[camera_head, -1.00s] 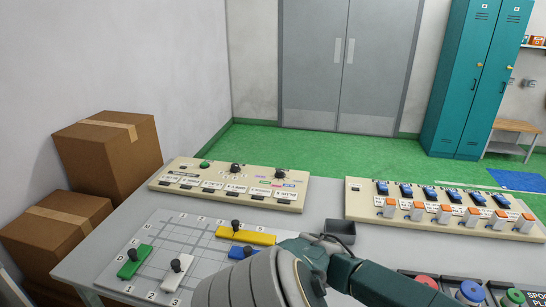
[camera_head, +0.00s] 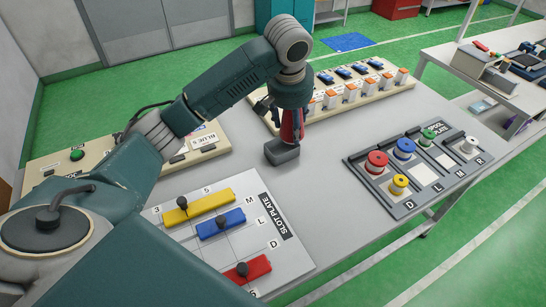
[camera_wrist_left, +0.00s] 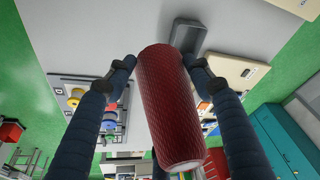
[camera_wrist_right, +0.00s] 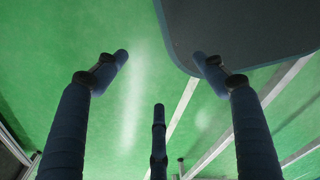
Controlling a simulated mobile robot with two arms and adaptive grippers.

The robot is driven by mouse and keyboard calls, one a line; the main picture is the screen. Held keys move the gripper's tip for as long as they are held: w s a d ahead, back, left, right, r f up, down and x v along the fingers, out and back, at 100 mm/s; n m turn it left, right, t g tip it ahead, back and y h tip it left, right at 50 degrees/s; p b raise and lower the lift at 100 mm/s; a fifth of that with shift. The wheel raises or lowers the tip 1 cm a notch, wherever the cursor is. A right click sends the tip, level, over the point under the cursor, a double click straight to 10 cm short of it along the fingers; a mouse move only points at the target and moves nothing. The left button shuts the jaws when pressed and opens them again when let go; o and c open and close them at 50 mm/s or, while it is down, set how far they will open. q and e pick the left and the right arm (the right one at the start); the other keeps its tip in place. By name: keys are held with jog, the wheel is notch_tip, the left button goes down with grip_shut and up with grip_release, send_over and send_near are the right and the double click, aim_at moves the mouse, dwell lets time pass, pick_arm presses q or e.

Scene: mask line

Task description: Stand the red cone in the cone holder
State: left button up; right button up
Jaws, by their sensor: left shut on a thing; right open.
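The red cone (camera_head: 290,126) is a dark red, textured, tapered body. My left gripper (camera_head: 289,116) is shut on it and holds it roughly upright over the table. In the left wrist view the cone (camera_wrist_left: 172,105) sits between the fingers. The cone holder appears to be the small grey box (camera_head: 282,153) on the table, just below the cone; it also shows in the left wrist view (camera_wrist_left: 188,37). Whether the cone's lower end touches the holder or is inside it, I cannot tell. My right gripper (camera_wrist_right: 160,72) is open and empty, above green floor.
A switch panel (camera_head: 345,96) stands close behind the holder, and another panel (camera_head: 110,158) lies to the left. The slot plate (camera_head: 290,255) with coloured bars is in front. The spool plate (camera_head: 425,168) is at right. Table between is clear.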

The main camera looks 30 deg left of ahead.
pick_arm(q)
jog(key=shift+w+f, duration=0.15)
jog(key=shift+w, duration=0.3)
jog(key=f, duration=0.2)
jog(key=f+p, duration=0.1)
jog(key=f, duration=0.1)
jog(key=shift+s+a+f, duration=0.1)
jog(key=shift+a+f, duration=0.05)
jog(key=shift+a, duration=0.05)
notch_tip(320, 180, down, 14)
jog(key=shift+p, duration=1.05)
jog(key=shift+f, duration=0.15)
pick_arm(e)
jog(key=r, duration=0.3)
jog(key=shift+w+d, duration=0.25)
jog(key=shift+d, duration=0.05)
pick_arm(q)
jog(key=o, duration=1.4)
